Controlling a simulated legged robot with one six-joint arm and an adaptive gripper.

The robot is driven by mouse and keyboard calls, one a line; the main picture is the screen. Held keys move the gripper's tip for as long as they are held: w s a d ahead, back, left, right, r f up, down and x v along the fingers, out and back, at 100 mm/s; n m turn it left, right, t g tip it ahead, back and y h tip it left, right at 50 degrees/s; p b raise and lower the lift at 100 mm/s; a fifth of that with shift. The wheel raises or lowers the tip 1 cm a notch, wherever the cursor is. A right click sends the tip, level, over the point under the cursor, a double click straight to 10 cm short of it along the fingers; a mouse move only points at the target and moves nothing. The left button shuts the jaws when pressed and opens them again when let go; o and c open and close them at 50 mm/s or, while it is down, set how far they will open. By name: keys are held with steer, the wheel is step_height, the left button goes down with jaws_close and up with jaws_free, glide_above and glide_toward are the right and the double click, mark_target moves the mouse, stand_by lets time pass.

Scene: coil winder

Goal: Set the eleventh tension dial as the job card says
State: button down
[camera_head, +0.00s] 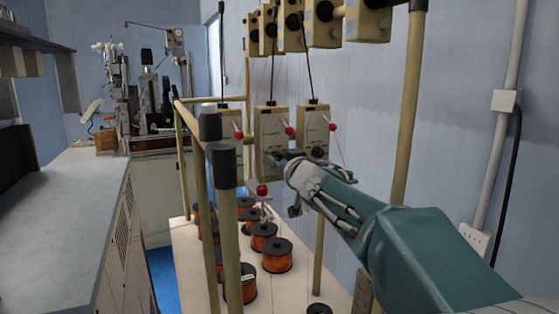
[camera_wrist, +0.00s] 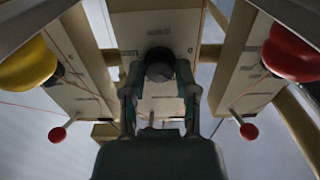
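Beige tension units hang on the rack, with black dials on their fronts. In the wrist view one black dial (camera_wrist: 160,63) is straight ahead on a beige unit (camera_wrist: 178,32). My gripper (camera_wrist: 160,78) has a finger on each side of this dial. The fingers stand apart, and I see no clear contact with the dial. In the head view my gripper (camera_head: 279,163) is at the lower front of the middle tension unit (camera_head: 270,125), and hides part of it. Dial markings are too small to read. No job card is recognisable, and I cannot tell which dial is eleventh.
A neighbouring unit (camera_head: 315,119) stands close on the right. Red-tipped levers (camera_head: 289,131) stick out nearby. Copper wire spools (camera_head: 277,255) stand below. A rack post (camera_head: 228,220) is in front; a grey counter (camera_head: 65,210) is left.

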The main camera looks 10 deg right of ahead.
steer(key=shift+m, duration=0.9)
steer(key=shift+c, duration=1.9)
jaws_free()
steer(key=s+d, duration=0.2)
steer(key=s, duration=0.9)
steer(key=shift+s, duration=0.3)
steer(key=shift+s+d+f, duration=0.1)
steer(key=shift+d, duration=0.1)
